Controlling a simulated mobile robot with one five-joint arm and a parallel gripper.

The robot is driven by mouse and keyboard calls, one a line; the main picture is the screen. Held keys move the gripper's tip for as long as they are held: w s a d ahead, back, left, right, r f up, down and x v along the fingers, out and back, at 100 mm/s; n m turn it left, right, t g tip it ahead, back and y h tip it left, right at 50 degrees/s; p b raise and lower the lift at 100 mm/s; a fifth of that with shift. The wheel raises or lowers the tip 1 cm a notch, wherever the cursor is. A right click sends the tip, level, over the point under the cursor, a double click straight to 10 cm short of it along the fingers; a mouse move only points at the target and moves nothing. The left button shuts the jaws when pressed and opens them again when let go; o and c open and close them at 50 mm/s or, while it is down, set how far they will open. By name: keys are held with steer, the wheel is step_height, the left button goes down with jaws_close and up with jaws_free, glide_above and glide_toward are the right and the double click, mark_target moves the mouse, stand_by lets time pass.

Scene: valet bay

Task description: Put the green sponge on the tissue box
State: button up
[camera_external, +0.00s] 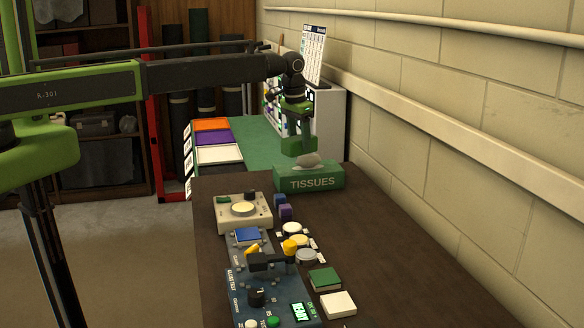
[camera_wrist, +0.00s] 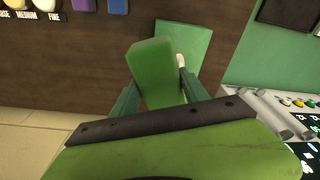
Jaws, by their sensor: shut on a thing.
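The green sponge (camera_wrist: 158,72) is held between the two fingers of my gripper (camera_wrist: 160,92) in the wrist view. In the external view my gripper (camera_external: 297,122) points down at the far end of the brown bench, with the sponge (camera_external: 299,145) at its tip. The green tissue box (camera_external: 316,183) stands on the bench with a grey-white tissue tuft on top. The sponge appears just above and behind the tuft there; the exact gap is hard to tell. In the wrist view the box top (camera_wrist: 196,42) lies below the sponge, which partly covers it.
Blue and purple blocks (camera_external: 286,212), a cream dial device (camera_external: 243,212), round pads (camera_external: 294,228) and a blue control panel (camera_external: 262,285) fill the nearer bench. A white cabinet (camera_external: 328,125) stands behind the box. The wall is at the right.

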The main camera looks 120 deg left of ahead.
steer(key=a+f, duration=0.1)
steer(key=s+a+b, duration=0.1)
steer(key=a+f, duration=0.1)
steer(key=shift+s+a+f+b, duration=0.2)
steer(key=shift+s+f+b, duration=0.1)
steer(key=shift+s+f, duration=0.05)
steer(key=shift+s+a+f, duration=0.1)
steer(key=shift+s+a, duration=0.15)
steer(key=shift+a, duration=0.1)
step_height(320, 180, down, 4)
steer(key=b, duration=0.4)
steer(key=shift+f, duration=0.2)
steer(key=o, duration=1.4)
steer(key=shift+r, duration=0.15)
steer(key=shift+c, duration=0.2)
step_height(320, 180, up, 12)
steer(key=d+p, duration=0.1)
steer(key=p, duration=1.1)
steer(key=shift+s+d, duration=0.25)
